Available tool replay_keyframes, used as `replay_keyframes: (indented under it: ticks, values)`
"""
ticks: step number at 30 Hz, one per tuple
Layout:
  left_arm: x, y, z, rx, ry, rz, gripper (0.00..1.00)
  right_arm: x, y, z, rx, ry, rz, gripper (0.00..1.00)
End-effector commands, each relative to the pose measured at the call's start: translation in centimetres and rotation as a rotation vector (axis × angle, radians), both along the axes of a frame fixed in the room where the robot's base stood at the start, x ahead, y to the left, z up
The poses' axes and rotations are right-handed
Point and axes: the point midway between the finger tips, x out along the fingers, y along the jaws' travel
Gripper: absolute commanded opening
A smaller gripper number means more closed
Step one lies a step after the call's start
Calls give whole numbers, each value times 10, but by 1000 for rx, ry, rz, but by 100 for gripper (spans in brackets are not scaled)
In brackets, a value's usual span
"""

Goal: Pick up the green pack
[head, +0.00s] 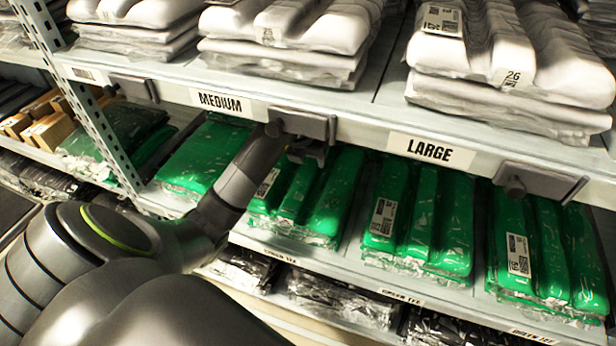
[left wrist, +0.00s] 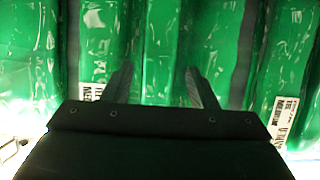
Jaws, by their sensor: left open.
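Several stacks of green packs in clear plastic lie on the middle shelf. My left gripper (head: 308,151) is in front of this shelf, just under the upper shelf's edge, over a stack of green packs (head: 328,205). In the left wrist view the left gripper (left wrist: 157,75) has its two fingers apart, with a green pack (left wrist: 168,40) beyond and between them. Nothing is held, and I cannot tell whether the fingertips touch the pack. White labels show on packs at either side. My right gripper is not in view.
The upper shelf's edge, with MEDIUM (head: 220,102) and LARGE (head: 431,150) signs, runs close above the green stacks. White packs (head: 290,35) lie above it. Dark packs (head: 340,297) lie on the lower shelf. A perforated metal upright (head: 92,115) stands left, with cardboard boxes (head: 48,125) beyond.

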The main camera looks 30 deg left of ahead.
Motion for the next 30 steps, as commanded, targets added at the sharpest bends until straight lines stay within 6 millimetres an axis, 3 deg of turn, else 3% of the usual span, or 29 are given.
replay_keyframes:
  ticks: [7,15,25,30]
  values:
    - [14,3,0,1,-1,0,53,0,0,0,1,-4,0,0]
    - [30,7,-40,0,2,1,53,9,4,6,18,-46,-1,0]
    - [33,8,-46,1,-1,-1,53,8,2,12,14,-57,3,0]
    - [33,8,-46,1,-1,-1,32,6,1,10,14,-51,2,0]
